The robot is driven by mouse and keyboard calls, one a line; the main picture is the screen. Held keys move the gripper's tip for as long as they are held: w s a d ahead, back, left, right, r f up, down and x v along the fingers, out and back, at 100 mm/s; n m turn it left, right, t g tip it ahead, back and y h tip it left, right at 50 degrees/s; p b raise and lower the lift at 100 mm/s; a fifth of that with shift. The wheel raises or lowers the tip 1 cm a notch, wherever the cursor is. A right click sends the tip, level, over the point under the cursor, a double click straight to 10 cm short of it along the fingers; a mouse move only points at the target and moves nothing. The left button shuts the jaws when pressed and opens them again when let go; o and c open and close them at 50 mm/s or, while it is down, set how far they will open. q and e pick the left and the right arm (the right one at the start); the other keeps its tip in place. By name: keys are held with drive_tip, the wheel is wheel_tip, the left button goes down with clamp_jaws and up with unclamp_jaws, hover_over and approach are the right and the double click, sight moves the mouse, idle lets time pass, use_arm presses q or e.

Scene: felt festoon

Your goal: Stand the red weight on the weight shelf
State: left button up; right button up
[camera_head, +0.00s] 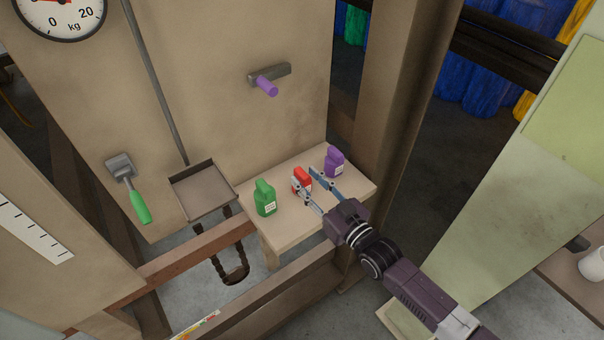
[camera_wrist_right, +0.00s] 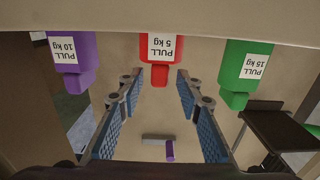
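The red weight (camera_head: 302,176), labelled "PULL 5 kg", stands on the pale weight shelf (camera_head: 284,164) between a green and a purple weight. My right gripper (camera_head: 306,181) reaches in from the right, its blue-padded fingers spread at the red weight. In the right wrist view, which is upside down, the red weight (camera_wrist_right: 159,65) is centred between the open fingertips (camera_wrist_right: 159,77), with a small gap visible each side. Its base is partly hidden behind the shelf edge (camera_wrist_right: 70,14); it looks upright. My left gripper is not in view.
A green 15 kg weight (camera_head: 264,198) stands left and a purple 10 kg weight (camera_head: 334,162) right of it, both close to the fingers. Behind is a panel with a purple-handled peg (camera_head: 266,87). A tray (camera_head: 203,191) hangs left of the shelf. A post (camera_head: 395,110) stands right.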

drive_tip(key=v, duration=0.9)
drive_tip(key=shift+b, duration=0.3)
